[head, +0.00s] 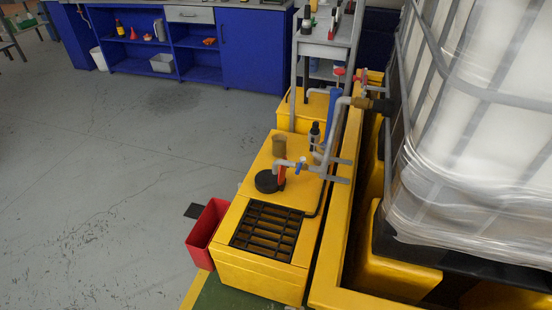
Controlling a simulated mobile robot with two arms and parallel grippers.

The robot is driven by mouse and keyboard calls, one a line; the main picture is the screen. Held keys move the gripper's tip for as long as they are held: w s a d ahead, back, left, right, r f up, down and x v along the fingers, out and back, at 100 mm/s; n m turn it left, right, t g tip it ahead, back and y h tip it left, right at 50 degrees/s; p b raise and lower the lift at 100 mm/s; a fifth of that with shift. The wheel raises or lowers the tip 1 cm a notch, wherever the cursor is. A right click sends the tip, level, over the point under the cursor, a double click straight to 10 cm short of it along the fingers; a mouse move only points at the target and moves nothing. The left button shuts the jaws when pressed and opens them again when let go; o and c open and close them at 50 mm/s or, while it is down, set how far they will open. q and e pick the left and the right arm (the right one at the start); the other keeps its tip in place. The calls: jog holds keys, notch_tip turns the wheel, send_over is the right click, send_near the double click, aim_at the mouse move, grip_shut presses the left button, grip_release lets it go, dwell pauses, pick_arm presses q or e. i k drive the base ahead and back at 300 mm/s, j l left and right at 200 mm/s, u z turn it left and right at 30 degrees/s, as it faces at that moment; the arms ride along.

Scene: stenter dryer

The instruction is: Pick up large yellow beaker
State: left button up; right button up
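A small amber-brown, see-through cup-like vessel (279,145) stands upright on the far part of the yellow cabinet top (258,158); it may be the large yellow beaker, but it is too small to be sure. Grey pipework stands just in front and to the right of it. Neither of my grippers is in the head view.
A black round item (267,182), a dark bottle (314,133) and a black grate (268,231) are on the yellow cabinet. A red bin (206,232) stands at its left. A wrapped white tank (475,140) fills the right. Blue cabinets (254,50) line the back. The left floor is clear.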

aim_at(278, 140)
jog(key=j+u, duration=0.4)
jog(key=i+j+u, duration=0.1)
jog(key=j+u, duration=0.35)
jog(key=i+j+u, duration=0.85)
jog(key=i+u, duration=0.15)
jog(key=i, duration=0.25)
jog(key=i+z, duration=0.25)
jog(key=i, duration=0.15)
jog(key=i+j+z, duration=0.2)
jog(key=i, duration=0.25)
jog(key=i+z, duration=0.15)
jog(key=z, duration=0.3)
jog(key=i+z, duration=0.2)
jog(key=z, duration=0.3)
jog(key=i+z, duration=0.15)
jog(key=z, duration=0.3)
jog(key=i+j+z, duration=0.15)
jog(key=z, duration=0.3)
